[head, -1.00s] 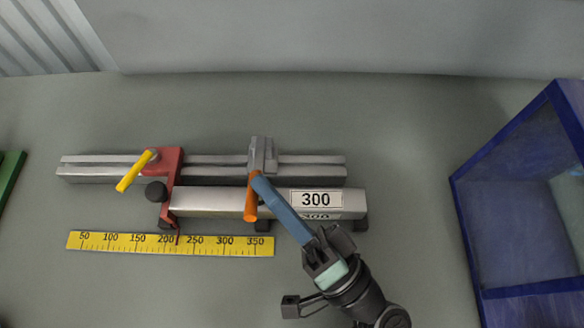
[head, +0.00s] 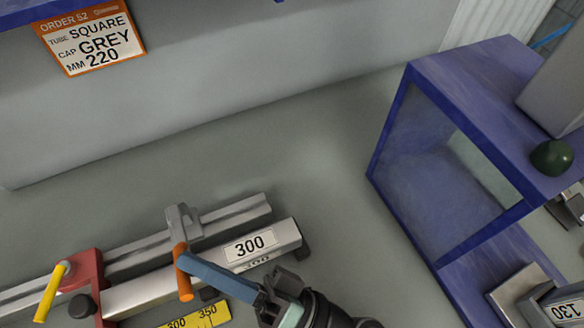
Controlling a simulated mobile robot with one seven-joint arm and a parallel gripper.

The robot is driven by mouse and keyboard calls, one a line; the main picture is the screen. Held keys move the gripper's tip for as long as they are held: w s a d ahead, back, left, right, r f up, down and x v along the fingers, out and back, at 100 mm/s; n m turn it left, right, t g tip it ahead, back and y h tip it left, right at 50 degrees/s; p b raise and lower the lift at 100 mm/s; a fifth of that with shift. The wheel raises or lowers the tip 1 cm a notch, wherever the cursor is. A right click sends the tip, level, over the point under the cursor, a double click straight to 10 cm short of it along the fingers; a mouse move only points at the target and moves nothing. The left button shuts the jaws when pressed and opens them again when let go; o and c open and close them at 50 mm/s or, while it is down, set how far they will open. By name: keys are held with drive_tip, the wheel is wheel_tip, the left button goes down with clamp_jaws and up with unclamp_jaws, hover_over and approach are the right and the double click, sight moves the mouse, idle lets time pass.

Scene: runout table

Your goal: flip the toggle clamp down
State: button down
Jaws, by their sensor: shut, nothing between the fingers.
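The toggle clamp has a grey bracket (head: 183,221) at the rail and an orange handle (head: 183,278) pointing toward the front of the table. A square grey tube (head: 205,268) labelled 300 lies along the front of the rail (head: 235,214). My gripper (head: 183,259) is shut and empty, with long blue fingers reaching in from the lower right. Its tips overlap the upper part of the orange handle in the head view; I cannot tell if they touch it.
A red stop (head: 86,270) with a yellow lever (head: 50,292) and dark knob (head: 83,305) sits left. A yellow ruler (head: 208,316) lies in front. A blue-framed rack (head: 395,125) stands right. An order card (head: 92,40) hangs behind. Table behind the rail is clear.

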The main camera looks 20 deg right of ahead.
drive_tip(key=s+d, duration=0.9)
drive_tip(key=shift+f, duration=0.15)
idle(0.4)
